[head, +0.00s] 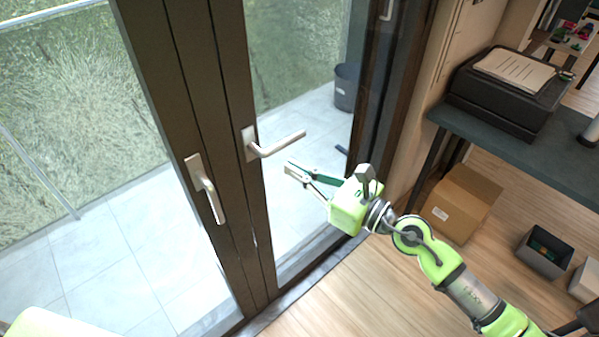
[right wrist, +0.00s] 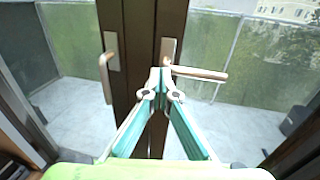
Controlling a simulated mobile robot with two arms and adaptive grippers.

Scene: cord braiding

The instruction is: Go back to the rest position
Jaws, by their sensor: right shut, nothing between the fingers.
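My right gripper (head: 290,170) is shut and empty, in front of the dark-framed glass doors. In the head view its fingertips are just below the right lever handle (head: 280,144), which sticks out sideways. In the right wrist view the shut fingertips (right wrist: 160,80) overlap the door frame (right wrist: 139,60) near the same handle (right wrist: 200,73); I cannot tell whether they touch it. The left handle (head: 206,190) points downward. My left gripper is not in view; a green part of mine shows at the bottom left of the head view.
A dark desk (head: 560,157) with a black printer (head: 500,110) stands at the right. A cardboard box (head: 459,203) and a grey bin (head: 543,253) are on the wooden floor. A dark pot (head: 346,88) is outside behind the glass. Floor (head: 345,300) before the doors is clear.

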